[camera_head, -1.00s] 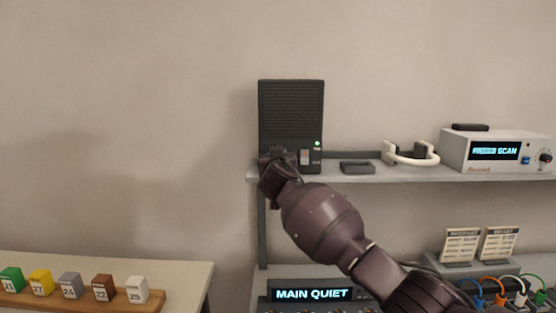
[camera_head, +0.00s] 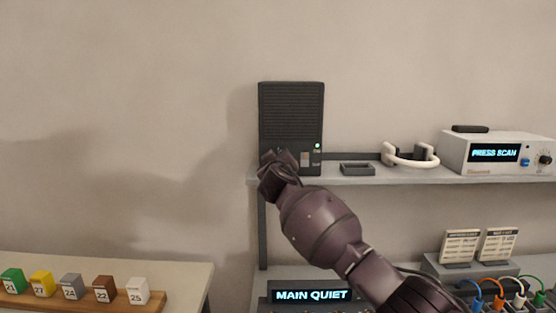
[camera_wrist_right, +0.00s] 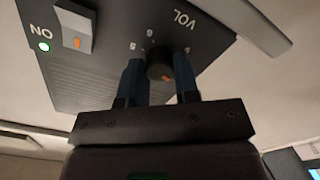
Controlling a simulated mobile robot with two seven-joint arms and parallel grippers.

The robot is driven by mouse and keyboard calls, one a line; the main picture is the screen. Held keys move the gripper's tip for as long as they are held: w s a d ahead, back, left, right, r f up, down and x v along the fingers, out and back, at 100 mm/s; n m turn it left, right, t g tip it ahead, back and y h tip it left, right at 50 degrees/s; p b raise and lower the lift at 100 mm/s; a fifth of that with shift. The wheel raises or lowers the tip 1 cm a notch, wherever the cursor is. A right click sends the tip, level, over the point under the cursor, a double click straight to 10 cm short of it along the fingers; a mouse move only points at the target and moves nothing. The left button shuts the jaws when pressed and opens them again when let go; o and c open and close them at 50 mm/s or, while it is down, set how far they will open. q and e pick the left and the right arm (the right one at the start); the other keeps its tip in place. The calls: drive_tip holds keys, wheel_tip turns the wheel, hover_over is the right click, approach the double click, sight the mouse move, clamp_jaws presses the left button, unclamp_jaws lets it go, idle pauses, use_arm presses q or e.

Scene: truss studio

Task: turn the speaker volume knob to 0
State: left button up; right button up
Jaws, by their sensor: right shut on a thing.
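The dark speaker (camera_head: 291,112) stands upright at the left end of the shelf, with a lit green light at its lower right. In the right wrist view its panel (camera_wrist_right: 100,75) shows an orange-marked switch beside "ON" and the black volume knob (camera_wrist_right: 157,62) near "VOL". The knob has an orange mark; the numbers around it are too small to read surely. My right gripper (camera_wrist_right: 158,70) is shut on the knob, one blue finger on each side. In the head view my right gripper (camera_head: 279,162) hides the knob. My left gripper is out of view.
On the shelf (camera_head: 350,178) are a small dark tray (camera_head: 357,168), a white headset (camera_head: 410,155) and a device reading "PRESS SCAN" (camera_head: 495,153). A "MAIN QUIET" display (camera_head: 311,295) is below. Numbered blocks (camera_head: 72,286) sit at lower left.

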drive_tip(key=n+p, duration=0.2)
drive_tip(key=n, duration=1)
drive_tip(key=shift+f+n, duration=0.1)
drive_tip(key=shift+n, duration=0.3)
drive_tip(key=shift+a, duration=0.1)
drive_tip(key=o, duration=0.9)
drive_tip(key=shift+o, duration=0.2)
drive_tip(key=shift+s, duration=0.15)
drive_tip(key=s+b, duration=0.2)
drive_tip(key=s, duration=0.8)
drive_tip(key=shift+s, duration=0.3)
